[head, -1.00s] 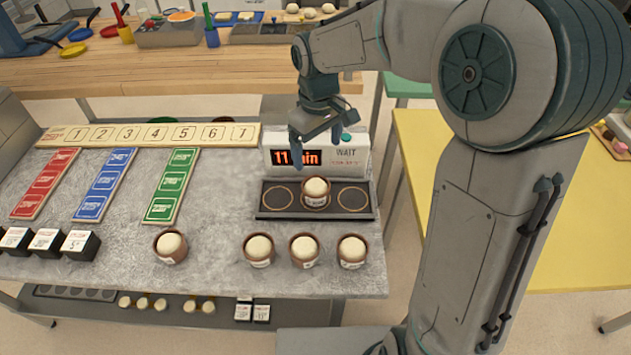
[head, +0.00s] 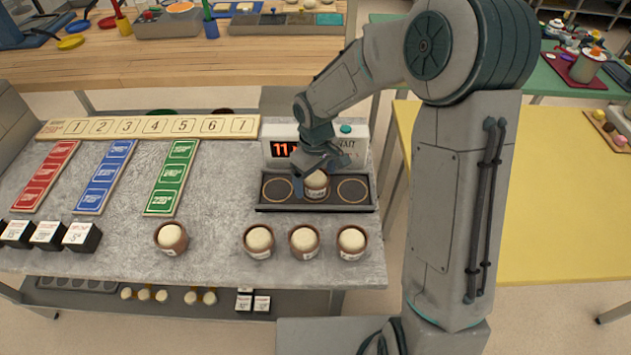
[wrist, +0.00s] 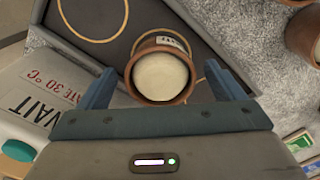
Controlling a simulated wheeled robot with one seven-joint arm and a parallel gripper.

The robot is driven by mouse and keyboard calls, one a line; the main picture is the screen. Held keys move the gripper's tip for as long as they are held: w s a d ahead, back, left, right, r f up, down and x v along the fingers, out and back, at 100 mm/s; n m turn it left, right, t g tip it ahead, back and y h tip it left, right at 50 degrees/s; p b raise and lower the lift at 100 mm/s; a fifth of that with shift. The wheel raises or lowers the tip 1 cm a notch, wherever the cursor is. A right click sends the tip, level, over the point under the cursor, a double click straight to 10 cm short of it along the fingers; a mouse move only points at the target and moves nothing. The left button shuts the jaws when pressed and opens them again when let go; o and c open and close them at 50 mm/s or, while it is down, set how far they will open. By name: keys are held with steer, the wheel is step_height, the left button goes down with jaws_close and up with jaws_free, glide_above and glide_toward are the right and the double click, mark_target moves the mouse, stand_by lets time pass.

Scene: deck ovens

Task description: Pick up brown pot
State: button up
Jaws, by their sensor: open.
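A brown pot (head: 316,185) with pale dough in it stands upright on the middle ring of the dark tray (head: 270,207). In the wrist view the same pot (wrist: 160,75) sits between the two blue fingers of my gripper (wrist: 166,88), with a gap on each side. My gripper (head: 318,178) is open around the pot in the head view and partly hides it. Three similar brown pots stand in front of the tray, the left one (head: 259,242), the middle one (head: 304,243) and the right one (head: 352,242). Another brown pot (head: 171,238) stands further left.
A white timer box (head: 283,150) with a red display stands right behind the tray. A numbered strip (head: 150,128), coloured cards (head: 172,178) and black blocks (head: 81,236) lie on the grey counter (head: 210,220). A yellow table (head: 560,200) is at the right.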

steer(key=shift+f, duration=0.5)
steer(key=shift+c, duration=0.2)
steer(key=c, duration=1.2)
steer(key=shift+o, duration=0.2)
steer(key=shift+r, duration=0.1)
